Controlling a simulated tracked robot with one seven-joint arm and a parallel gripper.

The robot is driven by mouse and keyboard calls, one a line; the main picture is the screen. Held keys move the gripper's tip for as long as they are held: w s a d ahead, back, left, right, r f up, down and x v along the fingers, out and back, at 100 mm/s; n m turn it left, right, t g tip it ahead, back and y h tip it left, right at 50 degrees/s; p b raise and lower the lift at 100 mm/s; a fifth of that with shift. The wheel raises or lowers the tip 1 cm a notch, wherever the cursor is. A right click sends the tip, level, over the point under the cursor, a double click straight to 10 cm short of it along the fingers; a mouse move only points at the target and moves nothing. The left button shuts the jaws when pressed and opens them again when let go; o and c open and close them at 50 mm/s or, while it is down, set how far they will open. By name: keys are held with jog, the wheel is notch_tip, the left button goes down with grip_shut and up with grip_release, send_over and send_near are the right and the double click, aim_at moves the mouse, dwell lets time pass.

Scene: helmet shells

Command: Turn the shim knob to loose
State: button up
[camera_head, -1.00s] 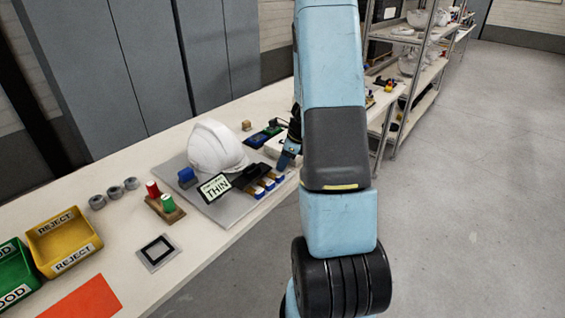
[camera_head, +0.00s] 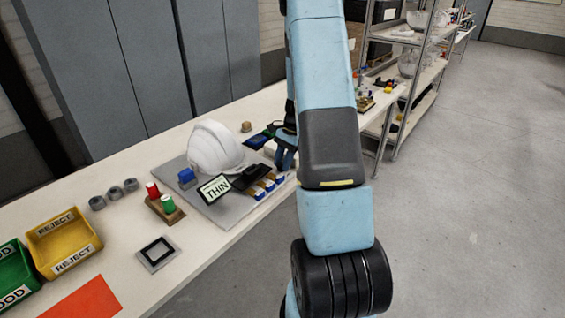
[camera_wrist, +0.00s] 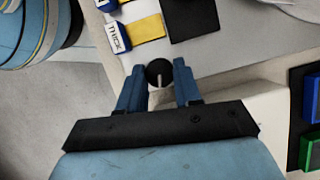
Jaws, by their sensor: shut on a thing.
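The shim knob (camera_wrist: 159,72) is a round black knob with a pale pointer line, seen in the wrist view. The fingers of my gripper (camera_wrist: 159,80) stand on either side of it and are shut on it. The pointer line runs toward the bottom of the picture. What setting it marks cannot be read. In the head view my gripper (camera_head: 285,158) is at the right end of the grey fixture plate (camera_head: 236,208), partly hidden by my arm; the knob is hidden there. A sign reading THIN (camera_head: 216,189) stands on the plate.
A white helmet shell (camera_head: 212,150) sits on the plate, with blue-and-yellow shim pieces (camera_head: 264,186) in front. One piece in the wrist view is labelled THICK (camera_wrist: 116,37). Red and green buttons (camera_head: 166,204), a yellow reject bin (camera_head: 62,240) and a green bin (camera_head: 18,275) are on the left.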

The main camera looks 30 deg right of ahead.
jog(key=shift+w+n+g+h, duration=0.1)
jog(key=shift+n+g+h, duration=0.3)
jog(key=shift+n, duration=1)
jog(key=o, duration=1)
jog(key=shift+o, duration=0.2)
jog(key=v, duration=1.3)
jog(key=shift+w+d+r, duration=0.2)
jog(key=shift+w+d, duration=0.1)
